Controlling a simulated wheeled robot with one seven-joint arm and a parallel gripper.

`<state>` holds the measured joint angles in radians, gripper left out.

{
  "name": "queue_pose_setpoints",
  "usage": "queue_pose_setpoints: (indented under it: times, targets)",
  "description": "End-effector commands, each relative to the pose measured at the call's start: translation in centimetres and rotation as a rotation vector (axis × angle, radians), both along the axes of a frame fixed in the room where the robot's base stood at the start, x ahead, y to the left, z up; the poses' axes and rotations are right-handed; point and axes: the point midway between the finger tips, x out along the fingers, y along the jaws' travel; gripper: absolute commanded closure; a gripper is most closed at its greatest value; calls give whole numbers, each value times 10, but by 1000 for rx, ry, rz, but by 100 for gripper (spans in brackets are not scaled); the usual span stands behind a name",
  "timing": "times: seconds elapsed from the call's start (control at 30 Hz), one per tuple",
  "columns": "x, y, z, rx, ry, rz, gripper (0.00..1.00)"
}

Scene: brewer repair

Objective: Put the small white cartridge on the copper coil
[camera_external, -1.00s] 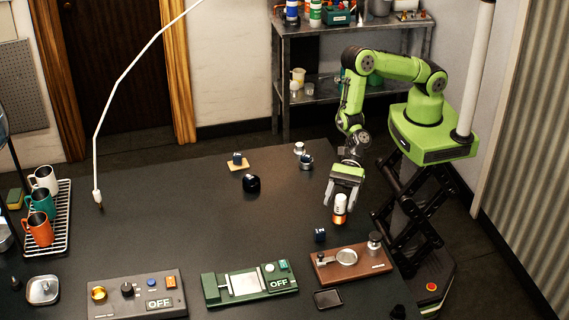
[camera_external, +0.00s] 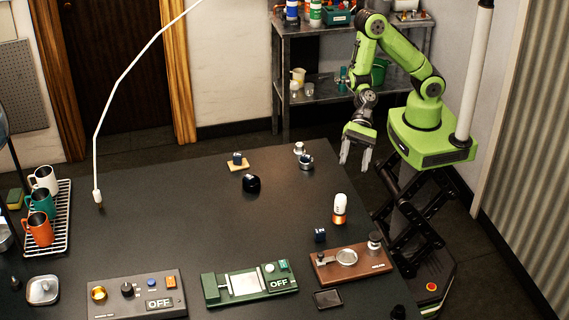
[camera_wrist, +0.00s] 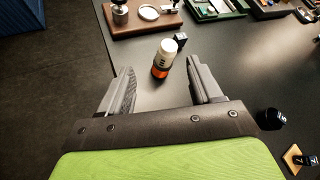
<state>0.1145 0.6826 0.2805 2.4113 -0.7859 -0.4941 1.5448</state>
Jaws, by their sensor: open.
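A small white cylinder (camera_external: 340,201) with dark markings and an orange-copper band at its bottom stands upright on the dark table near the right edge. It also shows in the wrist view (camera_wrist: 168,50), beyond my fingertips and untouched. I cannot tell whether the orange part is a separate coil under it. A copper-gold ring (camera_external: 99,293) sits on the left of a grey panel (camera_external: 130,303) marked OFF. A smaller white-topped piece (camera_external: 299,147) stands at the table's back edge. My gripper (camera_external: 355,166) is open and empty, behind and above the white cylinder; it also shows in the wrist view (camera_wrist: 160,80).
A brown board (camera_external: 325,272) with a ring and a knobbed metal weight, a green device (camera_external: 215,292) marked OFF and a dark blue cube (camera_external: 320,235) lie near the cylinder. A black round piece (camera_external: 251,183) stands further back. The table's middle is clear.

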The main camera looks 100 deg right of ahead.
Motion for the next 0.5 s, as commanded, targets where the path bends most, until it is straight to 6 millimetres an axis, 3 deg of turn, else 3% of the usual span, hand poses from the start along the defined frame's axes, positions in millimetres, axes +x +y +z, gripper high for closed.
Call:
queue_pose_setpoints:
  times: [0.03,0.17,0.23,0.37,0.5]
  targets:
    - [-6,-7,16,-128,-127,106,36]
    - [-29,-44,44,-516,-417,404,36]
    - [-42,-72,61,-729,-539,553,36]
    - [-77,-132,100,-1093,-683,804,36]
    - [-131,-192,137,-1375,-722,1022,36]
